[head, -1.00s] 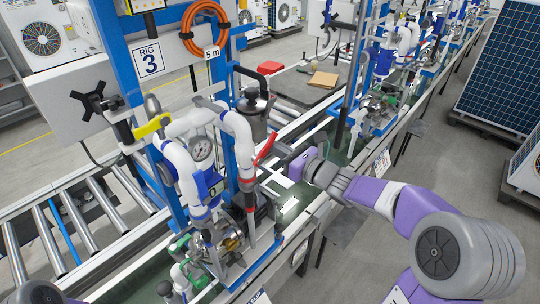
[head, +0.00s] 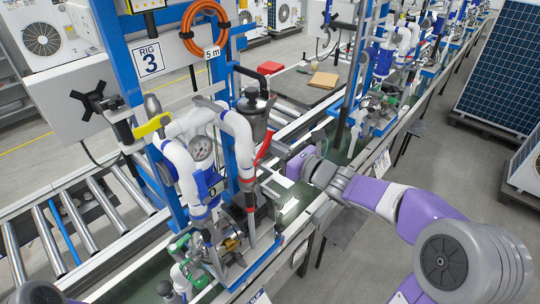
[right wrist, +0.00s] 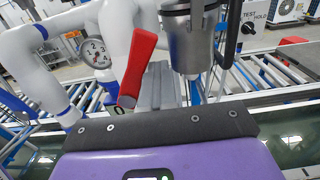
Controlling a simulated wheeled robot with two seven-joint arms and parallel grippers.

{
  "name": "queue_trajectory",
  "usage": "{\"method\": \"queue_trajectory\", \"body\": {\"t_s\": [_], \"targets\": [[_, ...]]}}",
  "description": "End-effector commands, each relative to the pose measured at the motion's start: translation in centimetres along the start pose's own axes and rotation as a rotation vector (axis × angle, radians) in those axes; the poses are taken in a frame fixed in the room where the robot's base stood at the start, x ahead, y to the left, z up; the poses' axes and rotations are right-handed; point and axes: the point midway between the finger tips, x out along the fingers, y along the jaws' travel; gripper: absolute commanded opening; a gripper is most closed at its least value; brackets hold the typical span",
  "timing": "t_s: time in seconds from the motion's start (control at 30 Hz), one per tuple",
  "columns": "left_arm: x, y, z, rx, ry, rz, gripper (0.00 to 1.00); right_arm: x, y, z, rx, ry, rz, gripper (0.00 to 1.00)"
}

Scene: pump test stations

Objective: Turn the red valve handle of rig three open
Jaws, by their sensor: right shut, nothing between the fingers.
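The red valve handle (head: 263,148) of rig three stands steeply tilted on the white pipework, below and right of the RIG 3 sign (head: 150,60). My right gripper (head: 282,166) is just right of the handle, with its fingers pointing left toward the pipes. In the right wrist view, the handle (right wrist: 138,65) is a long red lever just left of the grey shut fingers (right wrist: 165,87). The fingers have nothing between them. I cannot tell whether they touch the handle. My left gripper is out of view; only part of my left arm shows at the bottom left.
A grey metal canister (head: 256,112) stands behind the handle, and close to the fingers' right in the right wrist view. A yellow handle (head: 152,126) and a gauge (head: 200,148) are on the left pipes. A roller conveyor (head: 85,210) lies left.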

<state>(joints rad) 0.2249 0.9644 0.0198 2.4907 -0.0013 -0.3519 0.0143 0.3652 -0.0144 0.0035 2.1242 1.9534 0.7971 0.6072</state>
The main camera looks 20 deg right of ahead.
Motion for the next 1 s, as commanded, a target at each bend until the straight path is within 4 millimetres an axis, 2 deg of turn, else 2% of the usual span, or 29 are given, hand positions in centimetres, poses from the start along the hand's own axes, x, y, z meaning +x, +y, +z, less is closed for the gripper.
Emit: {"method": "queue_trajectory", "body": {"t_s": [1.0], "targets": [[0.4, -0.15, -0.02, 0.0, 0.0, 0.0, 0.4, 0.1, 1.16, 0.27, -0.001, 0.003, 0.009, 0.0]]}}
